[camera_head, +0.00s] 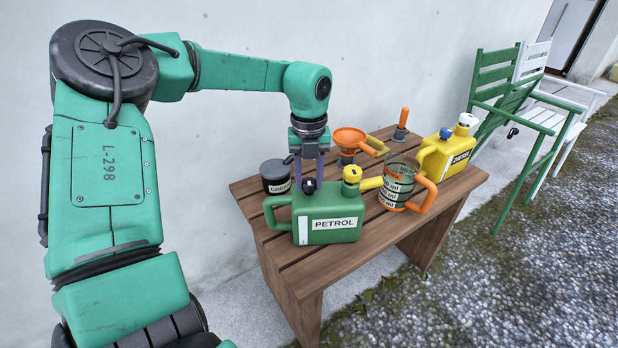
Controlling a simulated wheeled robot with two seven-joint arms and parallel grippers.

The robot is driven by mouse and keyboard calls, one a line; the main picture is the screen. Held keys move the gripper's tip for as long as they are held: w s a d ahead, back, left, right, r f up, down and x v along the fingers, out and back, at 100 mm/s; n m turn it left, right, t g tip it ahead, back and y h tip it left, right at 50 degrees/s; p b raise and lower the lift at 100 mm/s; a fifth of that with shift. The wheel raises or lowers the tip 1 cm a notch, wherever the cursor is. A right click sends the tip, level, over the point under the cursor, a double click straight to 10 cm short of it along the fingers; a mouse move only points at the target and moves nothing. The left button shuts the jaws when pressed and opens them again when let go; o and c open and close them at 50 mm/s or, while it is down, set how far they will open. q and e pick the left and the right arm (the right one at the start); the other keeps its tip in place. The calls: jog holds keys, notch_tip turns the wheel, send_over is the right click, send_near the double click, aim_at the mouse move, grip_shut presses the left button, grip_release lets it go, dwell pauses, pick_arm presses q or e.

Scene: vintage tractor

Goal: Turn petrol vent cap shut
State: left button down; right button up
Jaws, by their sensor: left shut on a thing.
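A green can labelled PETROL (331,226) stands upright near the left front of a wooden bench (347,272). It has a green handle on its left, a yellow cap (352,174) on top and a yellow spout pointing right. A small black vent cap (309,186) sits on the can's top, left of the yellow cap. My left gripper (309,184) points straight down from above, its fingers shut on the black vent cap. The fingertips partly hide the cap, so its turned position cannot be told. My right gripper is not in view.
A dark GREASE tin (275,177) stands just left behind the gripper. An orange funnel (349,141), a clear measuring jug (397,184), an orange-handled tool (402,122) and a yellow can (440,157) stand to the right. Green and white chairs (497,85) stand beyond the bench.

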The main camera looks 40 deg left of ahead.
aim_at(309, 181)
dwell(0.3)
pick_arm(q)
jog(key=shift+c, duration=2.3)
grip_release()
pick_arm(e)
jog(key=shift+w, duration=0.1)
pick_arm(q)
jog(key=shift+r, duration=0.4)
notch_tip(309, 181, up, 14)
jog(key=p, duration=0.2)
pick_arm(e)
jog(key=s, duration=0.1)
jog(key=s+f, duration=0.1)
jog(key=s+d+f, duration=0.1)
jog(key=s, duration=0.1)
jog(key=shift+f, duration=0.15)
pick_arm(q)
jog(key=shift+f, duration=0.15)
